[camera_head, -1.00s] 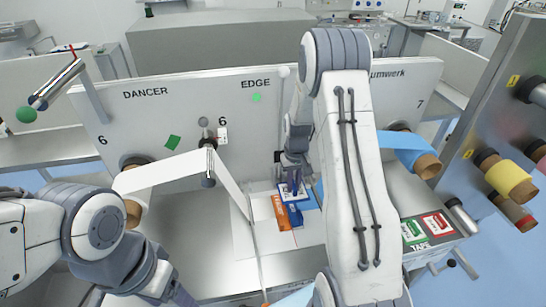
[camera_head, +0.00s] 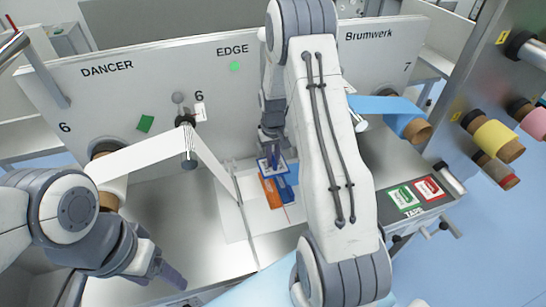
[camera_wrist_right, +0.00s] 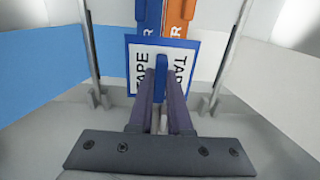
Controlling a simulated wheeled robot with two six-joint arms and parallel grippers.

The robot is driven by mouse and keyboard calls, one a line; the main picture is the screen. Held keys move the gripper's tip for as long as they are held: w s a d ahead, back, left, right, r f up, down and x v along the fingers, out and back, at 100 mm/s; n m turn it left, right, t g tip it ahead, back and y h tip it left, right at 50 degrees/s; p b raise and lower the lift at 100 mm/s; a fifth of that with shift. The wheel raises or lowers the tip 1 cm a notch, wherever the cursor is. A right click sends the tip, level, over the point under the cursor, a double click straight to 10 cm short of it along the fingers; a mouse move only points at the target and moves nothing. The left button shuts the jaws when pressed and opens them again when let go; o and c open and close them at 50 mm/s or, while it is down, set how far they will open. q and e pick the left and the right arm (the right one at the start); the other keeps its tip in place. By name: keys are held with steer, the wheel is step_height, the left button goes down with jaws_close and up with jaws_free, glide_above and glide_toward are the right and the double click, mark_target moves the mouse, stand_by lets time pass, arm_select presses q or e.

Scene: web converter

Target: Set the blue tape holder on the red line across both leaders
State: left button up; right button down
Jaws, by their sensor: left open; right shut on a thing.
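My right gripper (camera_head: 270,145) is shut on the upright fin of the blue tape holder (camera_head: 264,165). In the right wrist view, the holder (camera_wrist_right: 145,43) is a blue-edged plate with white labels reading TAPE, and my right fingers (camera_wrist_right: 160,100) close on its fin. It overlaps the far ends of an orange bar (camera_head: 271,192) and a blue bar (camera_head: 284,190); contact cannot be told. The white leader (camera_head: 214,168) comes in from the left; the blue leader (camera_head: 382,106) is partly hidden by my right arm. My left gripper (camera_head: 173,277) is open and empty.
A roller (camera_head: 189,145) carries the white web. Yellow (camera_head: 493,140) and pink rolls stand at far right. The bench left of the white plate is clear.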

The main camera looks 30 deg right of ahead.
steer(key=shift+f+b, duration=1.9)
steer(key=shift+f, duration=1.1)
steer(key=shift+f+b, duration=0.35)
steer(key=shift+f, duration=0.2)
steer(key=c, duration=0.8)
jaws_free()
step_height(320, 180, up, 11)
steer(key=shift+a+f+b, duration=0.1)
steer(key=shift+f+b, duration=0.1)
steer(key=shift+b, duration=0.9)
